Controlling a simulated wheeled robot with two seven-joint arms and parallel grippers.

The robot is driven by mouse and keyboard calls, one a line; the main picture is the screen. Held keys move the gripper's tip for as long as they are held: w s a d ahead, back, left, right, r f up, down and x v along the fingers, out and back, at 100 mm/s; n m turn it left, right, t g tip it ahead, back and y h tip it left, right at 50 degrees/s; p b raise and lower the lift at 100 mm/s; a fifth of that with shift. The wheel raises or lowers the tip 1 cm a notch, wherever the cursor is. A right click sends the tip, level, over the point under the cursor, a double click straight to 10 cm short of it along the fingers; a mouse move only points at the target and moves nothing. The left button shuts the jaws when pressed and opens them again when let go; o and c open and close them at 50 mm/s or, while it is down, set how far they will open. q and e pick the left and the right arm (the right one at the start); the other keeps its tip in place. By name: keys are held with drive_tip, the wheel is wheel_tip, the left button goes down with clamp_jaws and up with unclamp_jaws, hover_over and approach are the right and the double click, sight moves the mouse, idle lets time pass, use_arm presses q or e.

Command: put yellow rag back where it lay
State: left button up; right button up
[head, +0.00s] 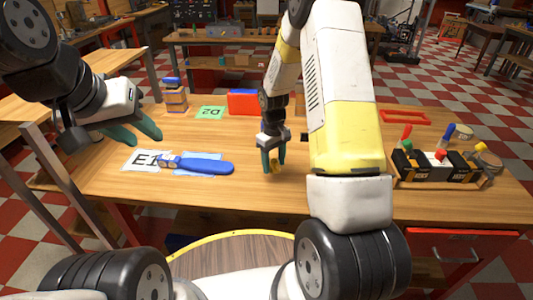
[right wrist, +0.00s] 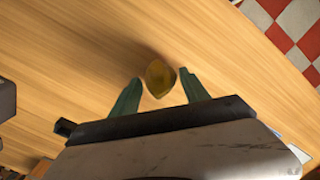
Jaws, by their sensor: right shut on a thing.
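The yellow rag (head: 275,168) is a small, dark-yellow bunched piece between the fingertips of my right gripper (head: 273,160), over the middle of the wooden table (head: 230,203). The right wrist view shows the rag (right wrist: 159,78) between the two green fingers of the right gripper (right wrist: 157,92), which is shut on it. I cannot tell whether the rag touches the tabletop. My left gripper (head: 134,134) is open and empty, its green fingers spread above the left part of the table.
A white E1 sheet (head: 139,161) and a blue tool (head: 207,167) lie at the left. A green D2 card (head: 210,113), a red box (head: 242,103) and a wooden block (head: 175,100) are behind. A black bottle caddy (head: 440,169) and red frame (head: 403,117) stand right. The front middle is clear.

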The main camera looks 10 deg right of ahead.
sight(274, 168)
drive_tip(key=shift+w+d, duration=0.2)
drive_tip(key=shift+w, duration=0.2)
drive_tip(key=shift+f, duration=1.8)
drive_tip(key=shift+f, duration=0.1)
drive_tip(key=o, duration=1.3)
